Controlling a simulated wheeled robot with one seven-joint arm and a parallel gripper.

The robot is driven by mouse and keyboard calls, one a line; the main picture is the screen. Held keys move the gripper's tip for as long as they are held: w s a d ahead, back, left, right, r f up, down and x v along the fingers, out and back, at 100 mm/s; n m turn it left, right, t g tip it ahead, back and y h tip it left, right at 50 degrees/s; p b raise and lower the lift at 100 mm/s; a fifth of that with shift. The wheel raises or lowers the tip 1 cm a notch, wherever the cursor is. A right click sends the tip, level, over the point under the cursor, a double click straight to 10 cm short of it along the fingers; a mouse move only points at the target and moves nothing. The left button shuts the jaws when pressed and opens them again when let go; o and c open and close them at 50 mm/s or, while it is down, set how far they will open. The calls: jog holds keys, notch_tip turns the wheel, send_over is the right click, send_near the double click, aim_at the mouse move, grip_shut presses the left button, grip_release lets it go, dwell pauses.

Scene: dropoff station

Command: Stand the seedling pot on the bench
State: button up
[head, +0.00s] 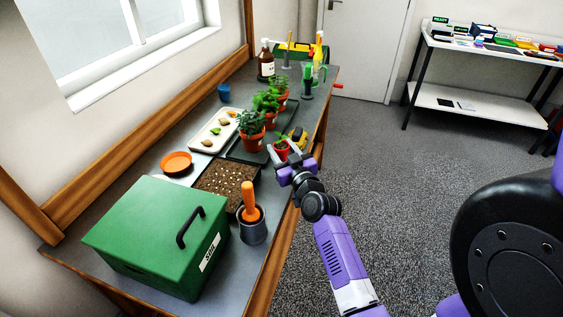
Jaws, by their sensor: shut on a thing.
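A small red seedling pot (281,150) with a green sprout shows just beyond my gripper (285,163), near the right edge of the bench. My gripper is shut on the seedling pot, which looks upright. The fingers and wrist cover part of the pot's lower side. I cannot tell whether its base touches the bench. The bench (266,208) is long and grey-topped with a wooden edge and runs away from me below the window.
A green box (150,240), a pot with an orange-handled tool (252,222) and a soil tray (215,178) fill the near bench. Bottles (266,62) stand at the far end.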

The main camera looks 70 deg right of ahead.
aim_at(282, 158)
notch_tip(282, 158, down, 4)
jog(key=shift+f+b, duration=0.1)
jog(key=shift+b, duration=0.95)
jog(key=o, duration=1.4)
jog(key=b+v, duration=0.2)
jog(key=v, duration=1)
jog(key=shift+b, duration=0.35)
jog(key=shift+d, duration=0.1)
